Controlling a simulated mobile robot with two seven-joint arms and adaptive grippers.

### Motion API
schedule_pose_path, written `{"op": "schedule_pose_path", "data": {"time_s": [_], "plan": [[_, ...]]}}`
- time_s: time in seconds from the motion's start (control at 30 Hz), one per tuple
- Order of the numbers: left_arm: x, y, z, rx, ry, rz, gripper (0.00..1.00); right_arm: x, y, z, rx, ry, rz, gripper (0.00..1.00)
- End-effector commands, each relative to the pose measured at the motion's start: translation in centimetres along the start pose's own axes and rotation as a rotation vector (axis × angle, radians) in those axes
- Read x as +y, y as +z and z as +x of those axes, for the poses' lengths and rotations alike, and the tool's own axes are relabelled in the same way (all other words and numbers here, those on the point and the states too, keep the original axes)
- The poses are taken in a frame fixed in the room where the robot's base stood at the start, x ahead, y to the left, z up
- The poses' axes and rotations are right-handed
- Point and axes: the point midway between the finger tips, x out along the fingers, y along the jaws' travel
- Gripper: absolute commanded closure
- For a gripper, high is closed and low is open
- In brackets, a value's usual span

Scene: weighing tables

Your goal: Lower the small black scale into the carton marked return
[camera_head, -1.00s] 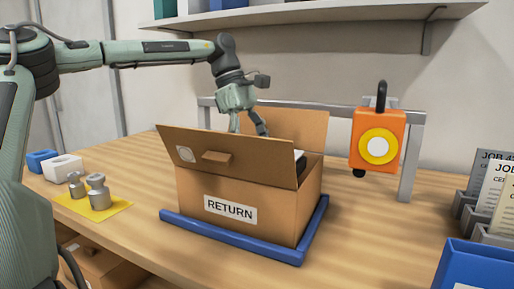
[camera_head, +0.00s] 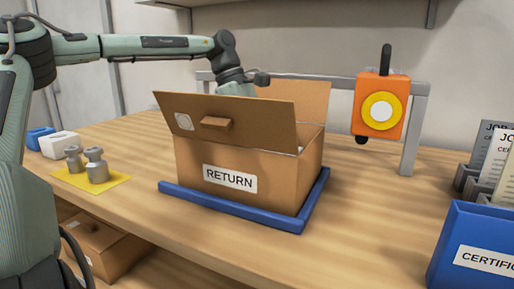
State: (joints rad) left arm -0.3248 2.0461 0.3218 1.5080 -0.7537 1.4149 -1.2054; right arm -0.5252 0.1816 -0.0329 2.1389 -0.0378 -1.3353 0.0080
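The brown carton (camera_head: 272,180) with a white RETURN label (camera_head: 230,179) stands open on the table, its front flap (camera_head: 225,118) raised towards me and its back flap (camera_head: 305,98) up behind. My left arm reaches over from the left. My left gripper (camera_head: 237,88) points down behind the front flap, at the carton's opening. Its fingers are hidden by the flap, so I cannot see whether they are shut or on what. The small black scale cannot be made out; the flap hides the carton's inside. My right gripper is not in view.
A blue raised frame (camera_head: 240,211) surrounds the carton's base. An orange hanging scale (camera_head: 381,106) hangs from a grey stand (camera_head: 413,130) at right. Metal weights (camera_head: 96,165) stand on a yellow mat (camera_head: 75,178) at left. A blue certificate box (camera_head: 470,225) is at lower right.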

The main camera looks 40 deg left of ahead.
Motion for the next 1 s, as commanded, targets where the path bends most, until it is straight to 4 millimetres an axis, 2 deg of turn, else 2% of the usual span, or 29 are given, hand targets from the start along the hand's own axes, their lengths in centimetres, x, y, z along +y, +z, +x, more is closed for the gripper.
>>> {"op": "schedule_pose_path", "data": {"time_s": [0.47, 1.0], "plan": [[0.01, 0.05, -0.06, -0.001, 0.001, 0.001, 0.62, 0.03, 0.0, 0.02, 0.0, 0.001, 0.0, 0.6], [0.01, -0.33, 0.85, -0.001, 0.001, 0.0, 0.62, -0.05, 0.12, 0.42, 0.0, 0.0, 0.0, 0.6]]}}
